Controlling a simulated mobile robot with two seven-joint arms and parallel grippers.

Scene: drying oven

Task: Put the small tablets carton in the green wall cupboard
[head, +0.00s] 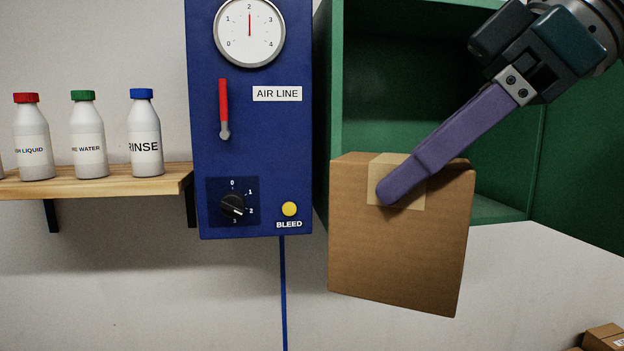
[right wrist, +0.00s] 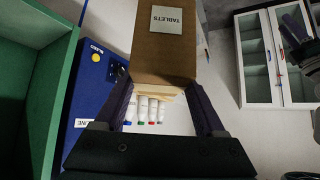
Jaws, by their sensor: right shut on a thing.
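The small tablets carton (head: 397,250) is a brown box with a lighter tape patch. In the right wrist view the carton (right wrist: 163,55) shows a white TABLETS label. My right gripper (head: 392,188) is shut on it, one purple finger lying across its near face; both fingers flank it in the right wrist view (right wrist: 163,95). The carton hangs slightly tilted in front of the lower left part of the green wall cupboard (head: 336,100), which is open and looks empty where I can see in. The carton hides part of the cupboard's bottom edge.
A blue air line panel (head: 250,150) with gauge, red lever and knob hangs just left of the cupboard. A wooden shelf (head: 100,183) with several bottles is further left. Boxes (head: 605,337) show at the lower right. A white glass-fronted cabinet (right wrist: 258,60) shows in the wrist view.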

